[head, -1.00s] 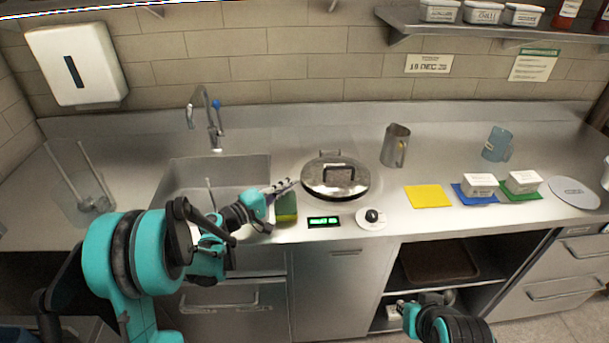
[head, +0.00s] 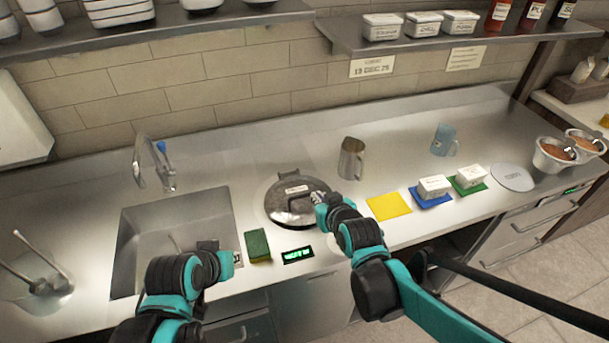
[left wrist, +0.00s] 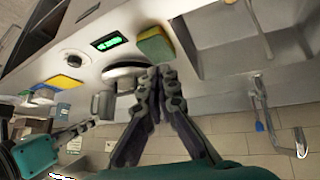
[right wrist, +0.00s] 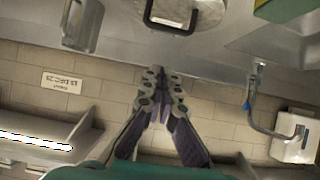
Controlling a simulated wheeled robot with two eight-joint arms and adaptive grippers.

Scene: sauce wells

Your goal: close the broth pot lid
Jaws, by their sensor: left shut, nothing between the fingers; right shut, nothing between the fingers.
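The broth pot (head: 292,212) is a round steel vessel set in the counter right of the sink. Its lid (head: 285,193) looks flat on it, with a dark handle (right wrist: 170,25) that fills the top of the right wrist view. My right gripper (head: 318,200) is shut and empty at the lid's right side, close to the handle; contact cannot be told. Its fingers (right wrist: 163,78) show shut below the handle. My left gripper (head: 237,258) is low near the sponge; its shut, empty fingers show in the left wrist view (left wrist: 160,78).
A green and yellow sponge (head: 258,246) and a lit display (head: 298,255) lie in front of the pot. The sink (head: 175,235) is to the left. A metal jug (head: 351,158), a yellow mat (head: 388,206) and a blue jug (head: 442,140) stand to the right.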

